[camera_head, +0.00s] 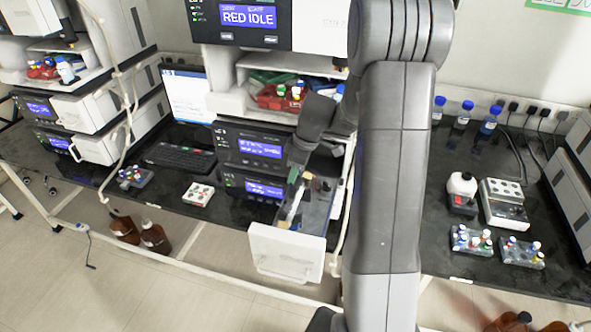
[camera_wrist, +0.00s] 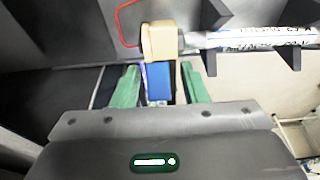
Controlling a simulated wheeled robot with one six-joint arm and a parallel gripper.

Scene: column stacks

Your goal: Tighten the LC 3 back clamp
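An opened column drawer with a white front (camera_head: 287,262) sticks out from the middle instrument stack. A white column (camera_head: 296,205) lies in it. In the wrist view the labelled column (camera_wrist: 262,38) runs right from a beige clamp block (camera_wrist: 160,42) with a blue part (camera_wrist: 159,82) below it. My gripper (camera_head: 293,176) reaches down over the back of the drawer. In the wrist view its green fingers (camera_wrist: 161,72) stand apart on either side of the blue part, with narrow gaps showing. I cannot tell which stack is LC 3, or how tight the clamp is.
A screen reading RED IDLE (camera_head: 248,15) is above the drawer's stack. A keyboard (camera_head: 180,157) and vial racks (camera_head: 135,176) are left on the black bench. More racks (camera_head: 472,240) and a white device (camera_head: 503,204) are right. Brown bottles (camera_head: 155,237) stand on the floor.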

